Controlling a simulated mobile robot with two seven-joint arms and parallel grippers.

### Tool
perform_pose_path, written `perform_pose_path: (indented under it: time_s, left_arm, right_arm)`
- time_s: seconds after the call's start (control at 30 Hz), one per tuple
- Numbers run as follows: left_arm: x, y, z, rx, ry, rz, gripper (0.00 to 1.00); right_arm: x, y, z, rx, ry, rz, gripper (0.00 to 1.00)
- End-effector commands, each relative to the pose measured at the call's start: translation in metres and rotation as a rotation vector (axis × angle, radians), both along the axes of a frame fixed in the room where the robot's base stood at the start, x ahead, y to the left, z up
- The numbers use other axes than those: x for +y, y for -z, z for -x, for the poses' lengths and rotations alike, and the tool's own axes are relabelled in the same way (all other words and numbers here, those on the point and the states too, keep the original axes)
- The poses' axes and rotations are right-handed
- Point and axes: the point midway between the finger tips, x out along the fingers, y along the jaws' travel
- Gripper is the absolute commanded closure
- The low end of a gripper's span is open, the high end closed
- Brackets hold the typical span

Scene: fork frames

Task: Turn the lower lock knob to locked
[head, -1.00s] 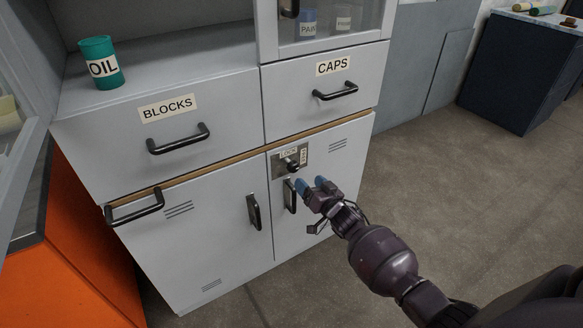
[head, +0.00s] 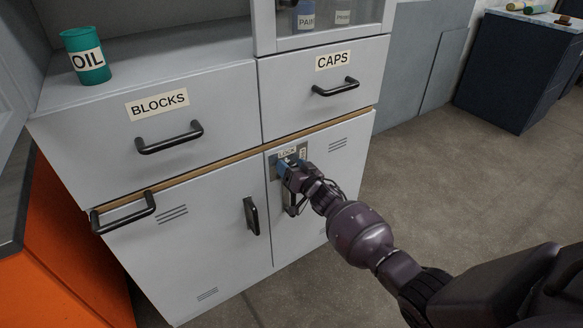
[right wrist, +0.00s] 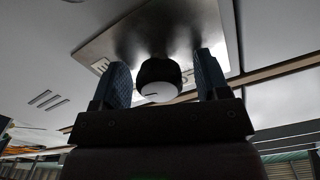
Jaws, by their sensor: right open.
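The lock plate (head: 273,171) is a metal plate on the lower right cabinet door, with a label reading LOCK at its top. Its round black knob (right wrist: 158,78) shows in the right wrist view with a pale front face and a dark mark; in the head view my gripper hides it. My right gripper (head: 286,165) is at the plate. In the right wrist view its two blue-padded fingers (right wrist: 160,82) are open, one on each side of the knob, with a gap visible at least on the right. My left gripper is not in view.
Near the lock are the black door handles, one on the left door (head: 251,216) and one partly behind my right gripper. Above are the BLOCKS drawer (head: 220,110) and CAPS drawer (head: 295,103). A green OIL can (head: 86,56) stands on the shelf. Floor at right is clear.

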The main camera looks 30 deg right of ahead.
Motion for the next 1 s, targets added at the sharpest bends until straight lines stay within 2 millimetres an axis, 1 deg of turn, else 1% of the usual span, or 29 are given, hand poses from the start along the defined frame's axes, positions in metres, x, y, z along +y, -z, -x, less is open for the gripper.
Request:
perform_pose_path:
  time_s: [0.13,0.4,0.47,0.77,1.0]
  left_arm:
    - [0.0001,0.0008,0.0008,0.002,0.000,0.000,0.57]
    - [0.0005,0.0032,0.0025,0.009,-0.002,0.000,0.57]
    - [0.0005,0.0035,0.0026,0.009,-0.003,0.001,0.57]
    - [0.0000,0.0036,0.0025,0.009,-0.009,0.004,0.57]
    - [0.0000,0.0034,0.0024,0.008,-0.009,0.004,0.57]
  right_arm:
    - [0.0000,-0.0006,-0.0001,-0.001,0.000,0.000,0.31]
    - [0.0002,-0.0005,0.0001,-0.001,-0.001,0.000,0.73]
    - [0.0002,-0.0005,0.0001,-0.001,-0.001,0.000,0.81]
    - [0.0002,-0.0003,0.0002,0.000,0.000,0.039,0.81]
    - [0.0004,-0.0003,0.0003,0.002,0.000,0.176,0.81]
